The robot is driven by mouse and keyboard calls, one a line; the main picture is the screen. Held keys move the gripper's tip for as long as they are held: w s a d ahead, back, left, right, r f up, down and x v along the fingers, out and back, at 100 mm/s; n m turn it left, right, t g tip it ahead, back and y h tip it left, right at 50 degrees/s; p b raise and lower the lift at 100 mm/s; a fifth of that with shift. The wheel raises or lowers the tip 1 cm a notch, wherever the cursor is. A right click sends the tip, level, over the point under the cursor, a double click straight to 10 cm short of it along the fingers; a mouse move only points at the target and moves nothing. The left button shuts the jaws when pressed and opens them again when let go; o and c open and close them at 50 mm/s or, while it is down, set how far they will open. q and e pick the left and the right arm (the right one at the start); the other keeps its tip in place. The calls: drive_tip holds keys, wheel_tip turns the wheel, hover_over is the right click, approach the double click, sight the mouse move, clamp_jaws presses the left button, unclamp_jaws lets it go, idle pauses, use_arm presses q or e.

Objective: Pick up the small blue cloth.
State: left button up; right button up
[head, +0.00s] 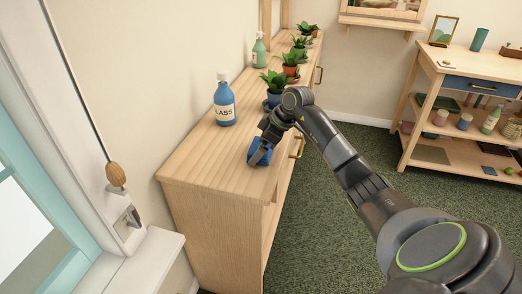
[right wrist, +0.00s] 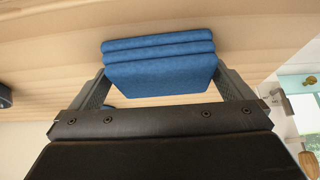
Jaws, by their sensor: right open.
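The small blue cloth (head: 266,157) lies folded on the wooden cabinet top near its front edge. In the right wrist view the cloth (right wrist: 160,72) shows as a stack of several folded layers between the two fingers. My right gripper (head: 259,153) is down at the cloth, and it also shows in the right wrist view (right wrist: 161,82). It is open, with one finger on each side of the cloth; whether the fingers touch it I cannot tell. Part of the cloth is hidden behind the gripper in the head view. My left gripper is not in view.
A shelf table (head: 450,70) stands at the right. The near cabinet top is clear.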

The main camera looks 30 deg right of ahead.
drive_tip(key=shift+c, duration=0.4)
drive_tip(key=c, duration=0.6)
wheel_tip(320, 180, up, 10)
drive_tip(key=shift+r, duration=0.1)
drive_tip(key=o, duration=0.5)
drive_tip(key=shift+c, duration=0.2)
drive_tip(key=c, duration=0.4)
drive_tip(key=shift+r+p, duration=4.75)
drive_tip(key=shift+p, duration=0.25)
